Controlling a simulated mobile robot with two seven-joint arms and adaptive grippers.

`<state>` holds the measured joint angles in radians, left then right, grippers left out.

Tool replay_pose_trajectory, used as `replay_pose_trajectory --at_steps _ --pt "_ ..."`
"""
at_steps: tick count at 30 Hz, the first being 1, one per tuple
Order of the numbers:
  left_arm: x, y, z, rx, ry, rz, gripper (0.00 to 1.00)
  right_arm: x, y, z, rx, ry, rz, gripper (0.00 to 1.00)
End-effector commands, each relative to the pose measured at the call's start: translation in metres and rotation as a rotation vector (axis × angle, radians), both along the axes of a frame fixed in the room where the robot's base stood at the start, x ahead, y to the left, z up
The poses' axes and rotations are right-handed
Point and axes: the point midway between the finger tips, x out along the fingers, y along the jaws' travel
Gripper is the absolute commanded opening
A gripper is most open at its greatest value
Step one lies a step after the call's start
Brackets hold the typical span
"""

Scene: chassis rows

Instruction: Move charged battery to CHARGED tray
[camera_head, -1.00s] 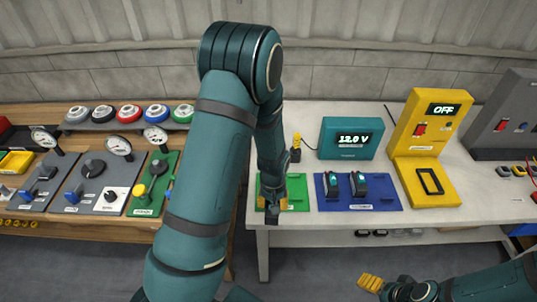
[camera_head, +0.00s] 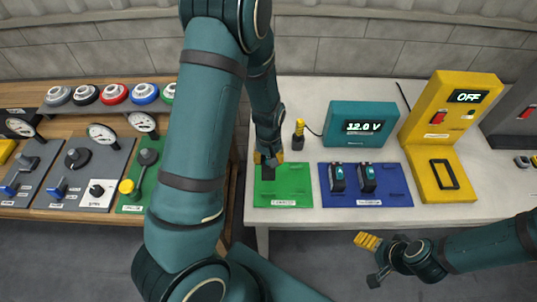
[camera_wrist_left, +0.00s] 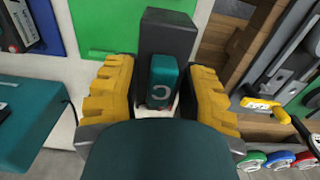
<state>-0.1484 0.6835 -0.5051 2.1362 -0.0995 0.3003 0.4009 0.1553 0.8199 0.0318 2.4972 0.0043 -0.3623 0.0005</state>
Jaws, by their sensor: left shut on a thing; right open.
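My left gripper (camera_head: 268,160) is shut on a dark battery (camera_head: 268,174) with a teal top piece. In the left wrist view the battery (camera_wrist_left: 170,35) stands between the two yellow fingers. In the head view it overlaps the back left of the green tray (camera_head: 290,188); whether it touches the tray cannot be told. The green tray looks otherwise empty, and its front label is too small to read surely. Two similar batteries (camera_head: 337,178) (camera_head: 367,178) stand on the blue tray (camera_head: 396,190). My right gripper (camera_head: 372,260) is open and empty in front of the table.
A teal meter (camera_head: 360,127) reading 12.0 V stands behind the blue tray, with a yellow-tipped probe (camera_head: 298,134) beside it. A yellow device (camera_head: 437,120) reading OFF stands at the right. A bench with gauges and levers (camera_head: 80,160) is at the left.

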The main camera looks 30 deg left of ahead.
Motion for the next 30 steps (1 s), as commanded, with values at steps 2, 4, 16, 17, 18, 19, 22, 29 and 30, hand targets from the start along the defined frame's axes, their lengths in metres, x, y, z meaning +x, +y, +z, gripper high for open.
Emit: replay_pose_trajectory --at_steps 2,4,16,17,18,19,22,29,30 --pt "0.0 0.0 -0.008 0.001 -0.001 0.0 0.0 0.0 0.0 -0.007 -0.001 0.0 0.0 0.78" --pt "0.0 0.0 -0.014 0.001 -0.001 0.0 0.0 0.001 0.001 -0.013 -0.002 0.0 0.001 0.78" --pt "0.001 0.0 -0.053 0.0 -0.002 0.0 0.0 0.001 0.002 -0.048 -0.008 0.001 -0.001 0.78" --pt "0.001 0.0 -0.055 0.0 -0.002 0.0 0.0 0.001 0.002 -0.05 -0.009 0.002 -0.001 0.78" --pt "0.001 0.0 -0.057 0.0 -0.002 0.001 0.0 0.001 0.002 -0.052 -0.009 0.002 -0.001 0.78" --pt "0.001 0.0 -0.058 0.0 -0.002 0.001 0.0 0.001 0.003 -0.053 -0.009 0.002 -0.001 0.78" --pt "0.001 0.0 -0.061 0.0 -0.002 0.0 0.0 0.002 0.003 -0.055 -0.01 0.002 -0.001 0.78" --pt "0.001 0.0 -0.061 0.0 -0.002 0.0 0.0 0.002 0.003 -0.055 -0.01 0.001 -0.001 0.78" --pt "0.001 0.0 -0.061 0.0 -0.002 0.0 0.0 0.002 0.003 -0.055 -0.01 0.001 -0.001 0.78"
